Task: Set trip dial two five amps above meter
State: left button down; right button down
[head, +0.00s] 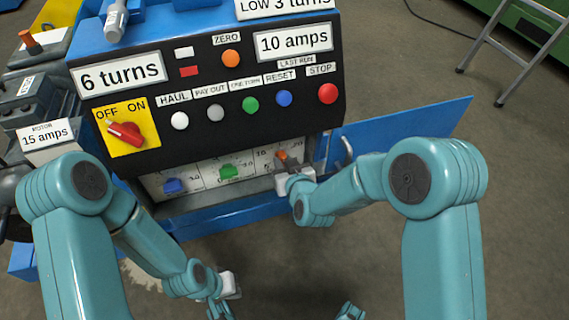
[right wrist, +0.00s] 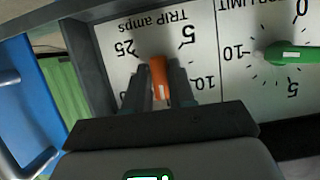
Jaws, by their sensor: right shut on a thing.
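The orange trip dial (right wrist: 158,78) is on a white scale plate marked "TRIP amps", upside down in the right wrist view. The numbers 25, 5 and 10 show around it; the gripper hides other marks. A small pale mark shows on the knob; its exact reading is unclear. My right gripper (right wrist: 158,88) is shut on this dial, one finger each side. In the head view the dial (head: 282,155) is at the panel's lower right. The meter display (head: 293,42) reads "10 amps", labelled "LAST RUN". My left gripper (head: 228,286) hangs low, away from the panel, its fingers unclear.
A green dial (head: 229,171) and a blue dial (head: 174,186) sit left of the orange one. The open blue door (head: 405,130) is to the right. A motor sign (head: 45,135) reads "15 amps". A red switch (head: 126,133) and several buttons are above.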

dwell(0.3)
jog(key=c, duration=1)
grip_release()
jog(key=shift+c, duration=0.2)
pick_arm(q)
notch_tip(320, 180, up, 12)
jog(key=s+d+p, duration=0.1)
jog(key=p, duration=1.1)
jog(key=shift+s+d+f+m+g, duration=0.2)
jog(key=shift+s+m+g, duration=0.1)
jog(key=shift+s+g, duration=0.1)
pick_arm(e)
jog(key=v, duration=1.6)
jog(key=shift+s, duration=0.25)
jog(key=shift+a, duration=0.1)
